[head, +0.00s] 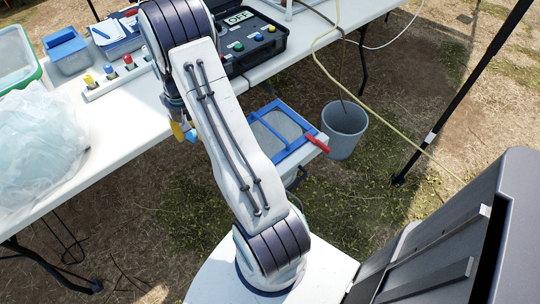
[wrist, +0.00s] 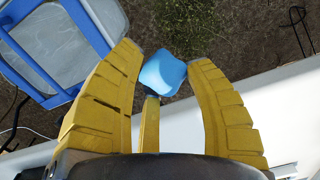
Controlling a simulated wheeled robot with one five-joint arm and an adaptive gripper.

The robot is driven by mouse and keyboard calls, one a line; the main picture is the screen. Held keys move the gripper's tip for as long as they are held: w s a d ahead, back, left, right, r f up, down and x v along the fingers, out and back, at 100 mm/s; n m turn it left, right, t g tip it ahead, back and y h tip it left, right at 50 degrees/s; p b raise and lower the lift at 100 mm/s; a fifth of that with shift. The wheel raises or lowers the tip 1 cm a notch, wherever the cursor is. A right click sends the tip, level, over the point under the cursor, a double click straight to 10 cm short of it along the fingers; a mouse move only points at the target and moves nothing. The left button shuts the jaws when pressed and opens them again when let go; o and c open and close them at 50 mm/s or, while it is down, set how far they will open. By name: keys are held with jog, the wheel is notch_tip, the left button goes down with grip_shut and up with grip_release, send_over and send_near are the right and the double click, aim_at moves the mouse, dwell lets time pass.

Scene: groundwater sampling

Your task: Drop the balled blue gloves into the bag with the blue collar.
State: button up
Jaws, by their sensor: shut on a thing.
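My gripper (head: 178,130) is mostly hidden behind my arm in the head view, over the front edge of the white table. In the wrist view its yellow fingers (wrist: 165,85) are closed around the balled blue gloves (wrist: 163,73), a small light-blue lump at the fingertips. A bit of the gloves also shows in the head view (head: 191,136). The bag with the blue collar (head: 298,117) is right of my arm, below the table edge, its square blue frame around a grey, translucent middle. In the wrist view its collar (wrist: 90,25) is at upper left, apart from the gloves.
A red clamp (head: 318,143) is at the collar's right corner. A grey bucket (head: 344,130) stands beside it on the ground. The white table (head: 120,140) carries a clear plastic bag (head: 35,140), a bottle rack (head: 120,77) and a black case (head: 250,50). A dark pole stands right.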

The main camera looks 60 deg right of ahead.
jog(key=s+d+r+m+p, duration=0.2)
jog(key=s+d+m, duration=0.5)
jog(key=s+d, duration=1.15)
jog(key=s+d+m, duration=0.2)
jog(key=s+m, duration=1)
jog(key=s+d+m+p, duration=0.1)
jog(key=s+d+m, duration=0.1)
jog(key=s+m, duration=1)
jog(key=shift+s+d+f+m, duration=0.25)
jog(key=shift+s+m, duration=0.1)
jog(key=shift+m, duration=0.45)
